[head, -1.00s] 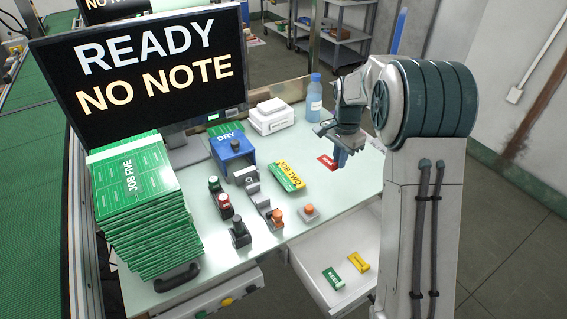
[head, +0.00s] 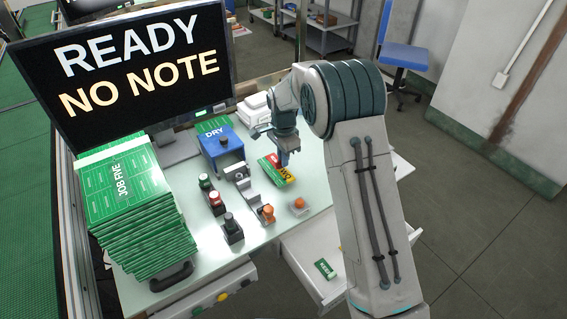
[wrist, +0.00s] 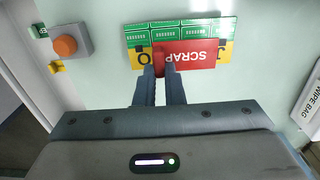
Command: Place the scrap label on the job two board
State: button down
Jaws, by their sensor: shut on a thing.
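My gripper (wrist: 160,72) is shut on the red scrap label (wrist: 197,54), whose white lettering reads SCRAP upside down in the wrist view. The label is over the middle of a green board with a yellow strip (wrist: 180,32). It covers most of the strip, leaving only an O and a J at the ends. I cannot tell whether the label touches the board. In the head view the board (head: 267,169) lies flat on the table, with my gripper (head: 283,163) directly over it.
A blue DRY box (head: 222,150), several stamps or buttons including an orange one (head: 299,203), and a tall JOB FIVE stack (head: 125,190) stand nearby. An open drawer holds a green label (head: 325,268). The monitor (head: 140,75) reads READY, NO NOTE.

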jog(key=shift+f+p, duration=0.3)
jog(key=shift+f, duration=1.3)
jog(key=shift+f, duration=0.1)
jog(key=c, duration=1.5)
grip_release()
notch_tip(320, 180, up, 12)
jog(key=shift+d+r+b, duration=0.1)
jog(key=shift+r+b, duration=0.05)
jog(key=shift+b, duration=0.6)
